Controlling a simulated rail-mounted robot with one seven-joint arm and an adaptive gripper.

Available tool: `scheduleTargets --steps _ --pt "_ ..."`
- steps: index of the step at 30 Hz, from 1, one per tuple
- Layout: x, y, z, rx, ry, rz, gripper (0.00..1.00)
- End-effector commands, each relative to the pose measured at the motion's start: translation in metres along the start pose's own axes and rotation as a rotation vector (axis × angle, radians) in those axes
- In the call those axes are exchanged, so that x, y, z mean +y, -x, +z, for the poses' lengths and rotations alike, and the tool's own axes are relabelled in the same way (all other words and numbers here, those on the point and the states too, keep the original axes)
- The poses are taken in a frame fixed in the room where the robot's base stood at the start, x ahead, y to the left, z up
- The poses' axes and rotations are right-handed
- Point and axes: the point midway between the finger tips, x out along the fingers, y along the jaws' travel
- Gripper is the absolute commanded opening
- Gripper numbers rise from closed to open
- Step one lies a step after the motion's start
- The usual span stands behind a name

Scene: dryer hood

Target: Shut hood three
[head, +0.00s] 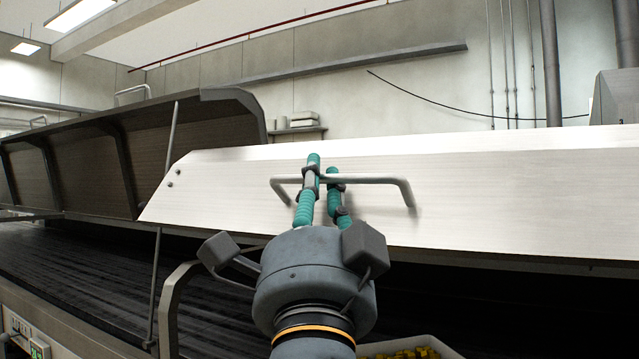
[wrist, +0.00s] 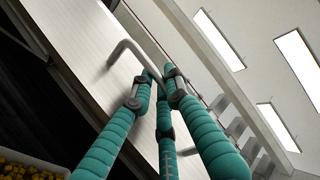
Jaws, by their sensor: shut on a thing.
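A pale metal hood (head: 500,190) with a grey bar handle (head: 380,179) fills the middle and right of the head view. A dark gap shows under its lower edge, above the dark bed of the dryer. No number shows on it. My gripper (head: 322,178) has its teal fingers closed around the left-middle part of the handle. The wrist view also shows the gripper (wrist: 163,88) on the handle (wrist: 128,50), with the hood face (wrist: 85,50) behind. The fingers partly hide the handle.
Another hood (head: 75,170) stands raised at the left, its brown inside showing. A thin rod (head: 155,280) stands between the two hoods. A bin of yellow pieces (head: 400,354) is at the bottom, low beside the dryer; the bin also shows in the wrist view (wrist: 22,172).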

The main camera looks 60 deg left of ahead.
Motion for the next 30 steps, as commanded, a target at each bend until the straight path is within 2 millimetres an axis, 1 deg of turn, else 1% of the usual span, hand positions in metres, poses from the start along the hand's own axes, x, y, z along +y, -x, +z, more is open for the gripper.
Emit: scheduleTargets --steps 1,11,20,23,26,29,30 --pt "0.000 0.000 0.000 -0.001 -0.002 0.000 0.15" --pt "0.000 0.000 0.000 -0.001 -0.001 0.000 0.34" --pt "0.001 0.000 0.001 -0.002 -0.001 0.002 0.34" --pt "0.001 0.004 0.001 -0.002 -0.001 0.003 0.34" --pt "0.001 0.012 0.001 -0.003 -0.001 0.004 0.34" --pt "0.000 0.026 0.001 -0.003 -0.001 0.001 0.34" --pt "-0.001 0.033 0.001 -0.004 -0.002 0.001 0.34"
